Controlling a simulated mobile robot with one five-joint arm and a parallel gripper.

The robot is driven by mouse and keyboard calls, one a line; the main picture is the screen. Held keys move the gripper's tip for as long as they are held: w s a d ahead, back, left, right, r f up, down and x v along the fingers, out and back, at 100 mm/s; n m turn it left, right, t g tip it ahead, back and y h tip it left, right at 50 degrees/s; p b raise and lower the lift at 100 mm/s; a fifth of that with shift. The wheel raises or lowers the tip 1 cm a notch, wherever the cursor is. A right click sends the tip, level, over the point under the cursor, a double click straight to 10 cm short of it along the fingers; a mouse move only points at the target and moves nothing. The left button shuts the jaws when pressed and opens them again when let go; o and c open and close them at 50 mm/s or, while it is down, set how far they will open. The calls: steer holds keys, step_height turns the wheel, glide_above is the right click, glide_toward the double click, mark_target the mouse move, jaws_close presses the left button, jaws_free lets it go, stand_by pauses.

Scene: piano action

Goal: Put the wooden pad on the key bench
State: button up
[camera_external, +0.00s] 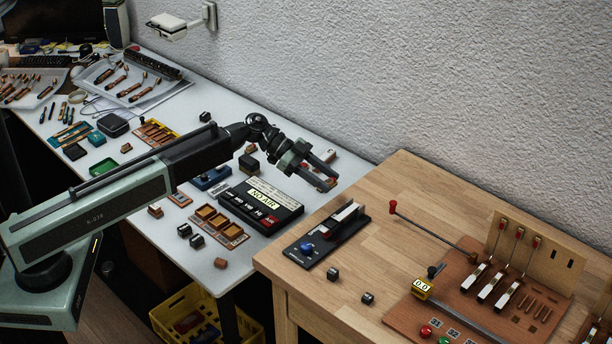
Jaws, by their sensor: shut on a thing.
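My gripper (325,168) is at the end of my outstretched arm, above the right end of the white table. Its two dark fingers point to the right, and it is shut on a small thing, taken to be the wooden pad. The fingers hide most of that thing, so its outline is not clear.
A black "NO AIR" box (262,205) and an orange tray (218,226) lie under my arm. On the bench are a black device with a blue knob (308,247), two small dark blocks and a red-ended rod (393,208). Bare wood lies in the bench's middle.

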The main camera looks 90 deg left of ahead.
steer(key=b, duration=0.2)
glide_above(373, 184)
steer(key=shift+f, duration=0.8)
step_height(373, 184, down, 4)
steer(key=b, duration=0.3)
steer(key=shift+d+r, duration=0.1)
steer(key=shift+r, duration=0.15)
steer(key=shift+f, duration=0.2)
steer(key=o, duration=1.3)
steer(key=shift+r, duration=0.15)
